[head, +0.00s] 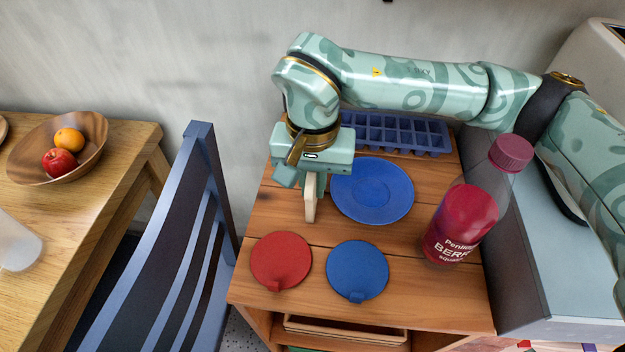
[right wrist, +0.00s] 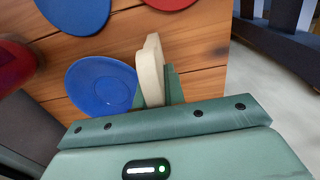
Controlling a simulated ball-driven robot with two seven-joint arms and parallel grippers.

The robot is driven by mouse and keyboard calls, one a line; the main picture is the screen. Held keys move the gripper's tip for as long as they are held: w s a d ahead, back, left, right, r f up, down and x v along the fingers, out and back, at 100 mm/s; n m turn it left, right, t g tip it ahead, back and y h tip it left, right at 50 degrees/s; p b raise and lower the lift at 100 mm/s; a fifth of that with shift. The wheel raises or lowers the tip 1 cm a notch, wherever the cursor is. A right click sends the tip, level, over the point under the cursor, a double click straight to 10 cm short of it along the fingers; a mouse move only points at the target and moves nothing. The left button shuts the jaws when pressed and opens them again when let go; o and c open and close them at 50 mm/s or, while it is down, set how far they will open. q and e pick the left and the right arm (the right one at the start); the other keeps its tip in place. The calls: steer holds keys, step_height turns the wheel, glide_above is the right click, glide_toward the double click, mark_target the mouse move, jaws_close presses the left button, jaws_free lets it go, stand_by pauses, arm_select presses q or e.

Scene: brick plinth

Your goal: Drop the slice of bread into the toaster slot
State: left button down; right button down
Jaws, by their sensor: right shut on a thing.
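My right gripper (head: 300,184) points down above the wooden top and is shut on the pale slice of bread (head: 311,203). The slice hangs upright, seen nearly edge-on, left of the blue plate (head: 371,192). In the right wrist view the slice (right wrist: 151,72) stands out from the green jaws, with one finger (right wrist: 173,86) seen beside it. No toaster or slot can be made out in either view. My left gripper is out of view.
A red disc (head: 281,260) and a blue disc (head: 357,270) lie in front. A bottle of berry squash (head: 465,215) stands right. A blue compartment tray (head: 400,134) lies behind. A blue chair (head: 190,230) and a table with a fruit bowl (head: 90,130) stand left.

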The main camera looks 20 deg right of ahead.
steer(key=shift+f, duration=0.15)
steer(key=c, duration=1.6)
jaws_free()
steer(key=shift+o, duration=0.6)
